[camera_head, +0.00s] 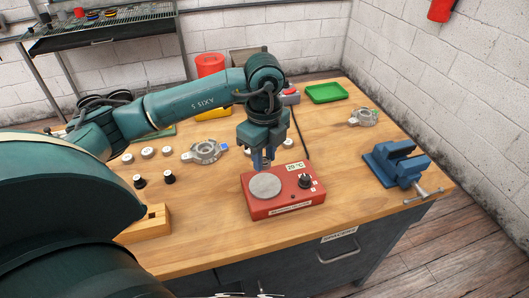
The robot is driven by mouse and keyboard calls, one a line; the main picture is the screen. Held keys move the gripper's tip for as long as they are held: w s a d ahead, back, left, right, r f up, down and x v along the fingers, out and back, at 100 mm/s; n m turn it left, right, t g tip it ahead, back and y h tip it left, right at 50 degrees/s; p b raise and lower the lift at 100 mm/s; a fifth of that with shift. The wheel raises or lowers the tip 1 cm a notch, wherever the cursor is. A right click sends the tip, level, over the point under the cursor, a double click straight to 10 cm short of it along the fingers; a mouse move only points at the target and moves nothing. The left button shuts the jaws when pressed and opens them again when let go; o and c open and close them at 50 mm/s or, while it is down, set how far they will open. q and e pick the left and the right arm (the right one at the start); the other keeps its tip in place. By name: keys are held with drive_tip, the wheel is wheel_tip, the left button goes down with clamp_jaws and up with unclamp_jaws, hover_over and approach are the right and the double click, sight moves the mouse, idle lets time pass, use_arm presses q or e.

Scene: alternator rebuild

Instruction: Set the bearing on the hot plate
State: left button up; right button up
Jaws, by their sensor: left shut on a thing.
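The red hot plate (285,206) stands on the workbench, with a round grey heating disc (265,186) on its left, a dark knob on its right and a small display reading about 20 °C. My left gripper (264,165) points down just above and behind the disc. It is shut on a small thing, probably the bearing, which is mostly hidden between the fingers. The disc looks bare. I cannot tell how large the gap between fingertips and disc is.
A blue vise (399,165) stands at the right edge of the wooden bench (350,200). A grey housing (204,151) and several small parts lie left of the hot plate. Another housing (363,117) and a green tray (326,92) lie behind. A wooden block (149,224) is at front left.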

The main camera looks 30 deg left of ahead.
sight(265, 160)
use_arm(q)
drive_tip(key=shift+w+d+f, duration=0.1)
drive_tip(key=shift+w, duration=0.05)
drive_tip(key=shift+f+b, duration=0.65)
drive_tip(key=shift+f, duration=0.9)
drive_tip(key=shift+f+b, duration=0.5)
drive_tip(key=shift+f, duration=0.35)
use_arm(e)
drive_tip(key=shift+w+f, duration=0.15)
drive_tip(key=shift+w, duration=0.4)
drive_tip(key=shift+s+f, duration=0.15)
drive_tip(key=shift+f, duration=0.05)
drive_tip(key=shift+w+r+t, duration=0.1)
drive_tip(key=shift+w+t, duration=0.2)
use_arm(q)
drive_tip(key=shift+f, duration=0.1)
drive_tip(key=shift+f+b, duration=0.65)
drive_tip(key=shift+b, duration=0.1)
drive_tip(key=shift+f, duration=0.1)
use_arm(e)
drive_tip(key=shift+s+f, duration=0.2)
drive_tip(key=shift+f, duration=0.55)
